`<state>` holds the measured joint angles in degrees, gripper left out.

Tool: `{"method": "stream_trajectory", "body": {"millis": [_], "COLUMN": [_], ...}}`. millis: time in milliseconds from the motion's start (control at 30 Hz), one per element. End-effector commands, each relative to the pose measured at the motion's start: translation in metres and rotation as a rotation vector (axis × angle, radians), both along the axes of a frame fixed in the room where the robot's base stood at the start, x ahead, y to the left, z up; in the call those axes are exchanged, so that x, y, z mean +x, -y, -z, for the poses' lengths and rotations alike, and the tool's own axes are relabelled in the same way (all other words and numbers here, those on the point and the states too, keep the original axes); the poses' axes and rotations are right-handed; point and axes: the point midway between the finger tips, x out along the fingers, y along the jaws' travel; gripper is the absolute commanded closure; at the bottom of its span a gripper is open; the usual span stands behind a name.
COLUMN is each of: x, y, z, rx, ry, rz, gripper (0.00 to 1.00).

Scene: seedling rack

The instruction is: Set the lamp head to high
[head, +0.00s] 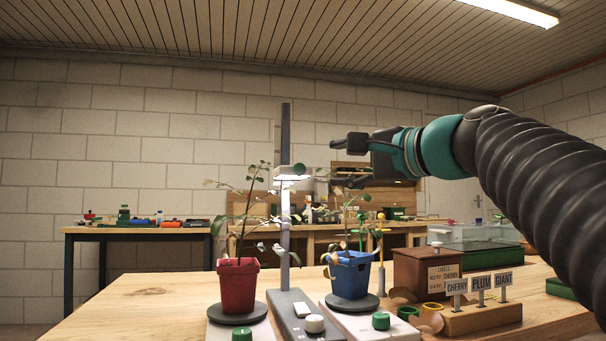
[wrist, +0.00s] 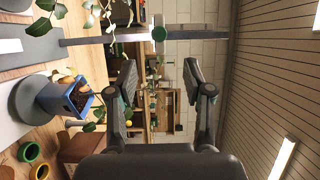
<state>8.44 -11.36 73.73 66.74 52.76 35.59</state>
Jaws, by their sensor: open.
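The lamp head (head: 290,177) is a pale block with a green knob (head: 300,169) on it, partway up an upright post (head: 285,125) on a grey base. Its underside is bright, and the post rises above it. In the wrist view the post (wrist: 205,31) lies sideways, and the green knob (wrist: 159,33) shows between and beyond my fingers. My gripper (head: 338,162) is open and empty, just right of the lamp head at about its height, pointing left. Both fingers (wrist: 160,78) show apart in the wrist view, not touching the knob. I cannot read any height marks.
A red pot (head: 238,286) and a blue pot (head: 350,275) with leafy plants flank the post. A white knob (head: 314,323) and green knob (head: 381,321) are in front. A brown box (head: 424,270) and sign block (head: 482,317) stand right. The table's left part (head: 150,295) is clear.

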Motion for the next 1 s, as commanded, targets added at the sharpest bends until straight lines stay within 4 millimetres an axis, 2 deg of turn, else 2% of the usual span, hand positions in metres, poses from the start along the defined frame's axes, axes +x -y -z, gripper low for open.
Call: {"method": "stream_trajectory", "body": {"millis": [400, 600, 800, 1000], "x": [0.06, 0.083, 0.095, 0.096], "y": [-0.049, -0.067, -0.076, -0.077], "z": [0.0, 0.001, 0.001, 0.001], "rx": [-0.001, -0.002, -0.002, -0.002], "ry": [-0.002, -0.002, -0.001, -0.001], "rz": [-0.004, -0.002, 0.0, 0.0], "gripper": [0.49, 0.49, 0.49, 0.49]}}
